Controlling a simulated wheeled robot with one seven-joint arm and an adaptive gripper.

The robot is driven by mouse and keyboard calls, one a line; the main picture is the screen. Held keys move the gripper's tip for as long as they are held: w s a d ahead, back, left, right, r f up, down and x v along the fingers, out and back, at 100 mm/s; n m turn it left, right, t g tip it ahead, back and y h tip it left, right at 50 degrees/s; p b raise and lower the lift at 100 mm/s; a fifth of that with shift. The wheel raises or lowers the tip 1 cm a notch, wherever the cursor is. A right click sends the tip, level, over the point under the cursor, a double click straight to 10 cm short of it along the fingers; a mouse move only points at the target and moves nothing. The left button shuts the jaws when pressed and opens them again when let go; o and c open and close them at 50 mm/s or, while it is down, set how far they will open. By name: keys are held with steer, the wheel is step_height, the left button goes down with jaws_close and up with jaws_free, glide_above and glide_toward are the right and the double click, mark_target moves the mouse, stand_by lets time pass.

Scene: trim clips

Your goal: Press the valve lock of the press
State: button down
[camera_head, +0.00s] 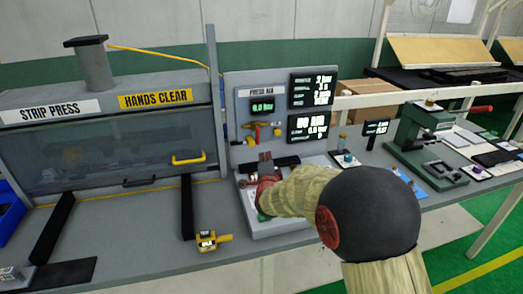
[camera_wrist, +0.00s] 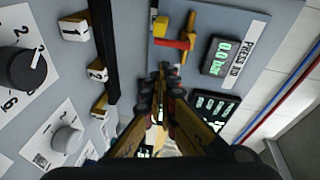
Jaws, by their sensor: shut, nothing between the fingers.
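The press air panel (camera_head: 243,108) stands upright right of the strip press, with a red and yellow valve (camera_head: 262,130) below its small 0.0 bar readout. I cannot tell which part is the lock. My gripper (camera_wrist: 162,84) is shut and empty, its tips below the red bar in that view and apparently apart from it. In the head view my gripper (camera_head: 265,162) is low before the panel, partly hidden by my arm.
The strip press (camera_head: 60,112) with its clear guard and yellow handle stands left. Two dark displays (camera_head: 313,89) flank the valve at right; the lower one reads NO AIR. A green press (camera_head: 425,140) stands right.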

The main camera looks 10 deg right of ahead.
mark_target(250, 141)
steer(key=f+m, duration=0.1)
steer(key=w+d+f+m+h, duration=0.1)
steer(key=w+d+f+m+t+h, duration=0.1)
steer(key=shift+f, duration=0.25)
steer(key=shift+w, duration=0.1)
steer(key=w+b, duration=0.3)
steer(key=w, duration=0.6)
steer(key=shift+w+a, duration=0.15)
steer(key=shift+a, duration=0.25)
